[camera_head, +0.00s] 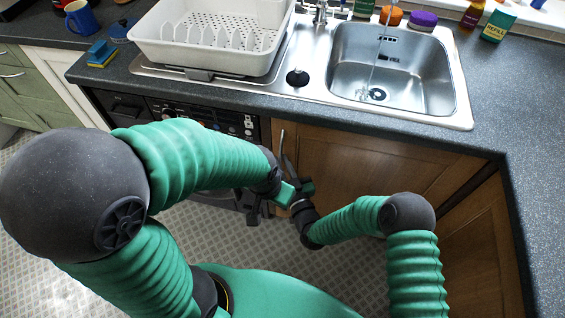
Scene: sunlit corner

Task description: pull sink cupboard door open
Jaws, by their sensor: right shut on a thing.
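The brown wooden sink cupboard door (365,165) is under the sink worktop. Its upright metal handle (282,136) is near the door's left edge. My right gripper (288,166) comes up from below and is shut on the handle; the contact itself is small and dark. My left gripper (257,206) is just left of and below it, close to the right wrist and in front of the oven; its fingers are dark and I cannot tell whether they are apart. My arms hide the lower part of the door. I cannot tell whether the door stands ajar.
The steel sink (390,70) and a white dish rack (210,35) are on the dark worktop (520,130) above. A black oven (200,118) is left of the door. Another wooden cupboard front (480,250) is at the right corner. Tiled floor (180,240) shows below.

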